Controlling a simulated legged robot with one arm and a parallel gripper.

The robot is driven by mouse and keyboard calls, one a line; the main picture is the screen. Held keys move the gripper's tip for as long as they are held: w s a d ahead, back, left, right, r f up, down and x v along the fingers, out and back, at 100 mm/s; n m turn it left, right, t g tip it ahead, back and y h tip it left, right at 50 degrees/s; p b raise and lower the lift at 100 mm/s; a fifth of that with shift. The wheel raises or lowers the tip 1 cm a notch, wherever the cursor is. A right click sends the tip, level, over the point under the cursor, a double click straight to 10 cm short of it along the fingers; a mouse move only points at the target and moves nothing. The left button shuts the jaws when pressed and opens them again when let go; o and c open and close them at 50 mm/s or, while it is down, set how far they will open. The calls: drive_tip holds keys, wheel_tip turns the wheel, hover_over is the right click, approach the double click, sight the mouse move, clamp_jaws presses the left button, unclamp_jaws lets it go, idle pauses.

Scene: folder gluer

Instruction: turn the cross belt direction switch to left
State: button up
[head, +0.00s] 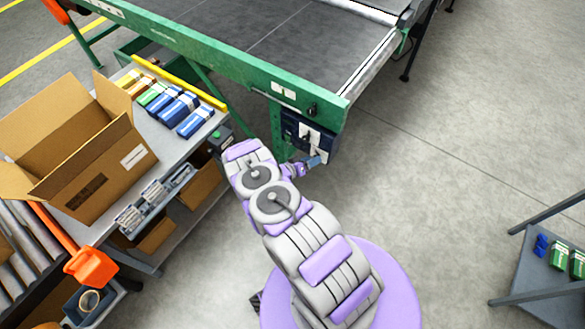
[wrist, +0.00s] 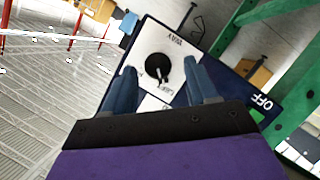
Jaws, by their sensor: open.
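The cross belt direction switch (wrist: 158,68) is a round black knob on a white plate, in the wrist view, with small print around it. A pale mark on the knob points down in the picture, but the print near it is too blurred to read surely. The plate sits on a dark blue control box (head: 303,131) on the conveyor's green frame. My gripper (wrist: 160,69) is open, with one blue finger on each side of the knob in the picture. Contact cannot be told. In the head view my gripper (head: 314,163) is at the box's lower part.
A green-framed conveyor (head: 230,57) stands above the box. A bench with an open carton (head: 105,160) and several blue packs (head: 180,108) is at the left. A small table (head: 545,270) with green packs is at the right.

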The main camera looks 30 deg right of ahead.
drive_tip(key=p+v, duration=0.2)
drive_tip(key=v, duration=1.4)
drive_tip(key=shift+w+f, duration=0.1)
